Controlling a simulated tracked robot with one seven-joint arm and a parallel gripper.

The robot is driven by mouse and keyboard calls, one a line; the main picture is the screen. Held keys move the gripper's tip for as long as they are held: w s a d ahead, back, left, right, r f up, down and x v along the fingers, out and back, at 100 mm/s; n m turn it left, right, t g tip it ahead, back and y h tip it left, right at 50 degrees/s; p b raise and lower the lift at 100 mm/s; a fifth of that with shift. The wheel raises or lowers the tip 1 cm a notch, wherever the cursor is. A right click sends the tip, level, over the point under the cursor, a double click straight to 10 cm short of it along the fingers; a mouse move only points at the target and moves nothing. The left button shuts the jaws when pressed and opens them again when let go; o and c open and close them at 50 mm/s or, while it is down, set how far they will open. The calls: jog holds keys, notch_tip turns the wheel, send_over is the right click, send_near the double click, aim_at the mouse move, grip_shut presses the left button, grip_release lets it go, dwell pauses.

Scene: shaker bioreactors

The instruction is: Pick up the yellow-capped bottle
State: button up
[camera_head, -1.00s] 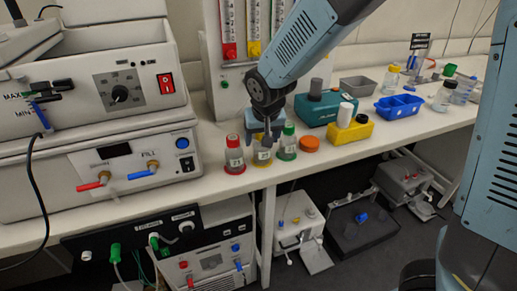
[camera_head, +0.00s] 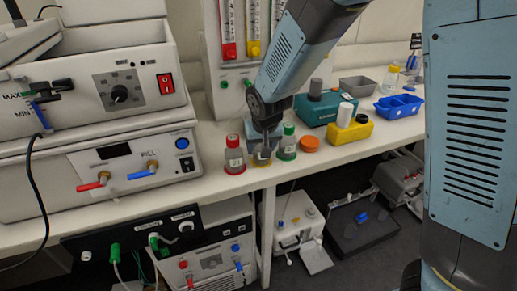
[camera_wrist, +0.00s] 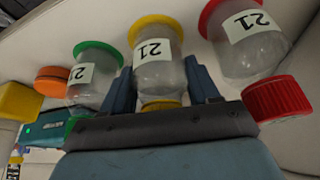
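The yellow-capped bottle (camera_head: 262,159) stands upright on the bench in the head view, its upper part hidden by my gripper (camera_head: 263,148). In the wrist view the clear bottle (camera_wrist: 156,65) appears upside down, with a yellow ring at its base, a white label reading 21, and its yellow cap (camera_wrist: 160,105) partly hidden by the gripper body. My gripper (camera_wrist: 162,78) has one finger on each side of the bottle, which stands between them. The fingers are apart and close to the bottle; I cannot tell whether they touch it.
A red-capped bottle (camera_head: 235,156) stands left and a green-capped bottle (camera_head: 287,143) right, both close to the gripper. An orange lid (camera_head: 310,144) lies beyond the green one. A yellow block (camera_head: 350,132) and blue tray (camera_head: 399,106) are farther right. White equipment (camera_head: 100,160) stands left.

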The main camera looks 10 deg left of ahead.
jog(key=c, duration=0.6)
jog(key=shift+o, duration=0.2)
jog(key=shift+r, duration=0.1)
